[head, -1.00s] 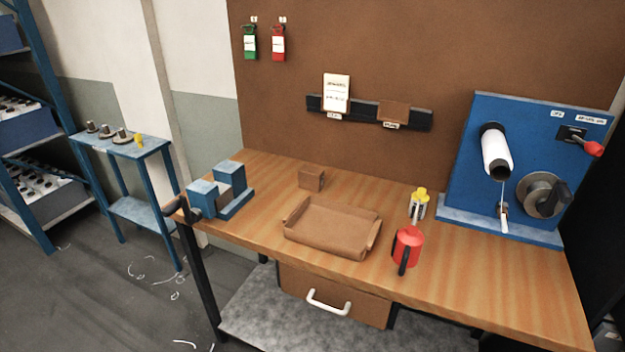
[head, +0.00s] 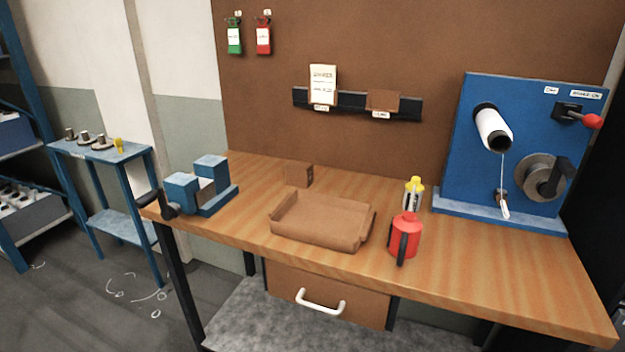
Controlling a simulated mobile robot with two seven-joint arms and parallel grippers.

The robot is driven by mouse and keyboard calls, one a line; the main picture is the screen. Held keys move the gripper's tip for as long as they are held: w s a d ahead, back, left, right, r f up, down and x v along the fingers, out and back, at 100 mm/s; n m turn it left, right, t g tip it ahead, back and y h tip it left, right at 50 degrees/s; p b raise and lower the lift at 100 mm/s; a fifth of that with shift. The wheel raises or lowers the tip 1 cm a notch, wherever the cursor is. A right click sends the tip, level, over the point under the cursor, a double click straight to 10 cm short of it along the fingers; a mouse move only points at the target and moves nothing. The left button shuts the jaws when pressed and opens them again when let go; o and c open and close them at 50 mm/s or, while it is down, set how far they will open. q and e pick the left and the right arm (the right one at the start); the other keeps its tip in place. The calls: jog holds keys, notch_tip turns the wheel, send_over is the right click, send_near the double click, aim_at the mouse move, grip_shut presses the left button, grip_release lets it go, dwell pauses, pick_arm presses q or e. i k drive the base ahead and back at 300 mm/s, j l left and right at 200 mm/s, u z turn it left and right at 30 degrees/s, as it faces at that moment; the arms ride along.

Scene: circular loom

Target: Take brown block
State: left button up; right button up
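The brown block (head: 300,174) stands on the wooden workbench (head: 480,270), near its back edge, against or close to the brown back panel. It sits behind the brown tray (head: 318,224) and right of the blue vise (head: 205,186). Neither of my grippers shows in the head view. Nothing covers the block.
A red can (head: 405,237) and a yellow-topped bottle (head: 413,194) stand right of the tray. A blue machine (head: 535,150) with a white spool fills the bench's right end. A drawer (head: 328,296) with a white handle hangs below. The right front bench top is clear.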

aim_at(296, 173)
jog(key=i+j+z, duration=0.1)
jog(key=z, duration=0.3)
jog(key=i+j+z, duration=0.1)
jog(key=j+z, duration=0.35)
jog(key=z, duration=0.3)
jog(key=i+j+z, duration=0.1)
jog(key=j+z, duration=0.25)
jog(key=l, duration=0.1)
